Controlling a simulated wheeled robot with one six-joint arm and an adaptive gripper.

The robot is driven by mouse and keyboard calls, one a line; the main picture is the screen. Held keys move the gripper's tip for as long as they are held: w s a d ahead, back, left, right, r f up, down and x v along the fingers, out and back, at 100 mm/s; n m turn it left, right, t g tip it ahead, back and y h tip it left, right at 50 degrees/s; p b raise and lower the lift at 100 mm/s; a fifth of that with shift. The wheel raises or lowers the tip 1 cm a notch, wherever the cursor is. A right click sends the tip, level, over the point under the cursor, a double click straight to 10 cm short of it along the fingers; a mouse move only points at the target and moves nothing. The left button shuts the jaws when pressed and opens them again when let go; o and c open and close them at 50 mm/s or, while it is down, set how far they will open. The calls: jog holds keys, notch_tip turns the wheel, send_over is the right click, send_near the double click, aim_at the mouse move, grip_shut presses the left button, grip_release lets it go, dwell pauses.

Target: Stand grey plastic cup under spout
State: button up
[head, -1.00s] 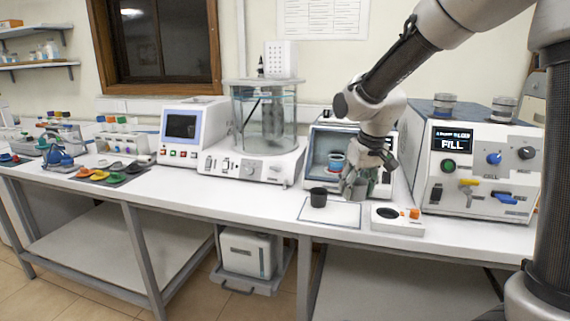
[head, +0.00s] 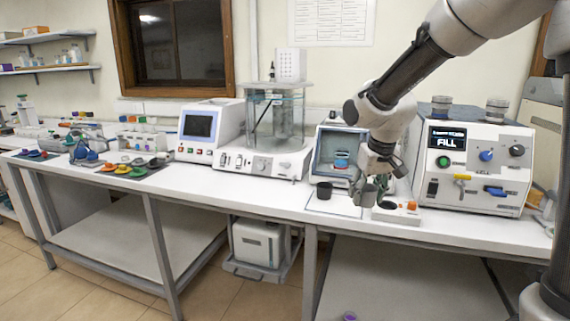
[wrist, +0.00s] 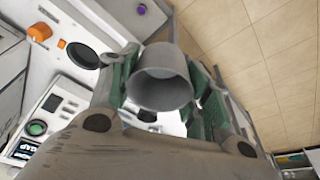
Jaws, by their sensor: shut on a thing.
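A grey cup (head: 369,195) is held in my gripper (head: 368,187), near the right edge of a white mat on the bench. In the wrist view the same grey cup (wrist: 160,88) sits between the green-padded fingers, its round opening facing the camera. My gripper (wrist: 160,75) is shut on it. The white machine (head: 475,160) with the FILL screen stands to the right of my gripper. Its front has a yellow lever (head: 462,177) and a blue lever (head: 495,191); I cannot tell which part is the spout.
A low white unit (head: 408,215) with a black ring and orange knob is close on the right. An open-fronted machine (head: 325,150) is behind.

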jog(key=shift+w+d+r+m, duration=0.1)
jog(key=shift+w+r+m, duration=0.25)
jog(key=shift+w+m, duration=0.35)
jog(key=shift+w+d+m, duration=0.1)
jog(key=shift+w+m, duration=0.2)
jog(key=shift+m, duration=0.1)
jog(key=w+d+f+m, duration=0.1)
jog(key=w+d, duration=0.1)
jog(key=w+d+f+m+h, duration=0.1)
jog(key=w+d+f, duration=0.1)
jog(key=w+d+f+m, duration=0.1)
jog(key=w+d, duration=0.1)
jog(key=d, duration=0.1)
jog(key=shift+w+f+m, duration=0.25)
jog(key=shift+f+m, duration=0.05)
jog(key=shift+m, duration=0.1)
jog(key=shift+d+f+h, duration=0.15)
jog(key=shift+d+h, duration=0.15)
